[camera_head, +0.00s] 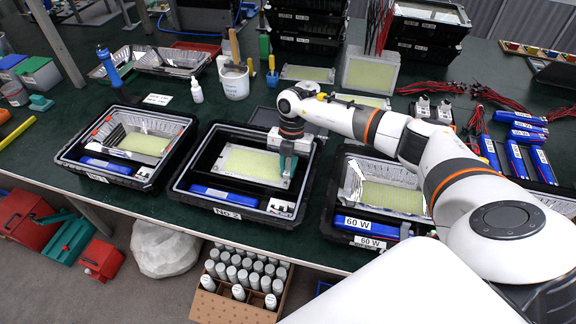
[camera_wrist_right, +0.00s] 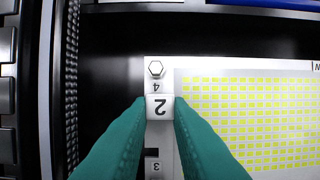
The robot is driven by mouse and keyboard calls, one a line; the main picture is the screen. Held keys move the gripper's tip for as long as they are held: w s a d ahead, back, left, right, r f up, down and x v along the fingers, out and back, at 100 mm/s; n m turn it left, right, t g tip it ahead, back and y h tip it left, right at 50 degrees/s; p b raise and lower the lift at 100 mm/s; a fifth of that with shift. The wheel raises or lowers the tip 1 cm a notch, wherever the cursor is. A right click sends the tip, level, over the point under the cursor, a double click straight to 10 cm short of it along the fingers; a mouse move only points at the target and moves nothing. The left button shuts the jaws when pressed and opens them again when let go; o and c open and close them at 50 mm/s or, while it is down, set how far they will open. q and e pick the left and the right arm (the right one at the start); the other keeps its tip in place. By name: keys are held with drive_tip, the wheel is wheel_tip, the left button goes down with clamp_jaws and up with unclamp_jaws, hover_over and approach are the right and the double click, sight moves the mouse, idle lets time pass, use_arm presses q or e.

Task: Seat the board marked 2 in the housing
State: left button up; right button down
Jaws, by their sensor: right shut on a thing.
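The board marked 2 (camera_head: 252,165) is a pale plate with a grid of yellow LEDs. It is inside the outline of the middle black housing (camera_head: 178,182), labelled No 2; I cannot tell whether it rests on the floor or hangs above it. In the right wrist view the teal fingers (camera_wrist_right: 160,108) pinch this block, and the board (camera_wrist_right: 250,120) lies to the right. A dark gap shows between board and housing wall (camera_wrist_right: 47,90). My left gripper is not in view.
A blue battery (camera_head: 222,195) lies in the middle housing's front part. Similar housings stand close on the left (camera_head: 70,158) and right (camera_head: 340,195), both with boards in them. A white bucket (camera_head: 234,84) with tools and a small bottle (camera_head: 197,92) stand behind.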

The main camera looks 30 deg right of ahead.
drive_tip(key=shift+f+b, duration=0.85)
drive_tip(key=shift+f, duration=0.4)
drive_tip(key=c, duration=1.3)
unclamp_jaws()
drive_tip(key=shift+o, duration=0.2)
drive_tip(key=shift+r, duration=0.1)
drive_tip(key=b+v, duration=0.1)
drive_tip(key=v, duration=1.1)
